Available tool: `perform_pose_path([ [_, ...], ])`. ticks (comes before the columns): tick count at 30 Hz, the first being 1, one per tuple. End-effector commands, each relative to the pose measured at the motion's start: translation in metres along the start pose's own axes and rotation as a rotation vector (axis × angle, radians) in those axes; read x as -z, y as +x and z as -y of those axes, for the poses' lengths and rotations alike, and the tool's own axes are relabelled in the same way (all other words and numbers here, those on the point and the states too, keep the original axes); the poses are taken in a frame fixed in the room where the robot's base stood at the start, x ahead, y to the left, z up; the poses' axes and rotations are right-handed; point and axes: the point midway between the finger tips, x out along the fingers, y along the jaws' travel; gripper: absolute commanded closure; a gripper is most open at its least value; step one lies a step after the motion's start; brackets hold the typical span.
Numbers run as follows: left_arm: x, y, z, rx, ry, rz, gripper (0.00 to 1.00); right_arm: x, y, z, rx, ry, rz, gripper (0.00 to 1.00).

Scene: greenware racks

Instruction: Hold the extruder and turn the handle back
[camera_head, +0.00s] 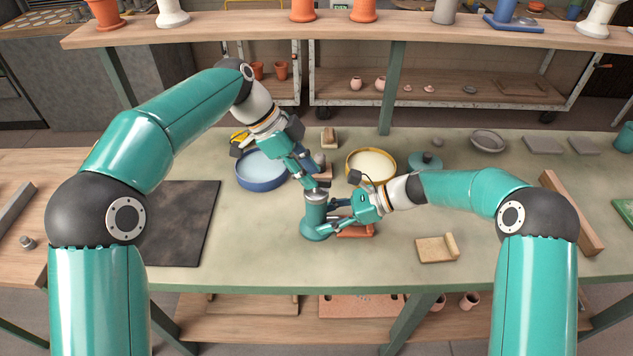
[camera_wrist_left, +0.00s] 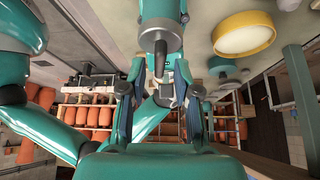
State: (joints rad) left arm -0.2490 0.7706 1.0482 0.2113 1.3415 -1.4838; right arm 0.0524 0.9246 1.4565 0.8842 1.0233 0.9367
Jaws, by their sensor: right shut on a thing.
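The teal extruder (camera_head: 315,213) stands upright on the table, with a grey collar at its top. My right gripper (camera_head: 338,211) is shut on its body from the right. My left gripper (camera_head: 317,172) is above the extruder's top, pointing down. In the left wrist view my left gripper (camera_wrist_left: 159,75) has its fingers spread. A grey tapered part (camera_wrist_left: 160,42), apparently of the extruder, shows at the top between and beyond the fingertips. In the head view the left gripper and forearm partly cover the handle, so its exact angle and any contact cannot be told.
A blue basin (camera_head: 262,171) and a yellow-rimmed basin (camera_head: 371,163) stand behind the extruder. A terracotta-coloured piece (camera_head: 356,230) lies beside its base. A wooden block (camera_head: 437,247) lies to the right, a dark board (camera_head: 175,222) to the left. The table front is clear.

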Motion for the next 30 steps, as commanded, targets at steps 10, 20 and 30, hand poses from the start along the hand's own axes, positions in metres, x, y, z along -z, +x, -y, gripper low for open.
perform_pose_path([
  [10, -0.0003, 0.0125, -0.0003, -0.001, 0.0, 0.0, 0.69, 0.0064, 0.0028, -0.0022, -0.005, 0.005, -0.009, 0.97],
  [20, -0.0005, 0.0124, -0.0003, -0.001, 0.0, 0.0, 0.87, 0.0063, 0.0029, -0.0021, -0.005, 0.005, -0.009, 0.97],
  [30, -0.0006, 0.0121, -0.0004, 0.001, -0.004, 0.0, 1.0, 0.0063, 0.0029, -0.0021, -0.006, 0.005, -0.009, 0.97],
])
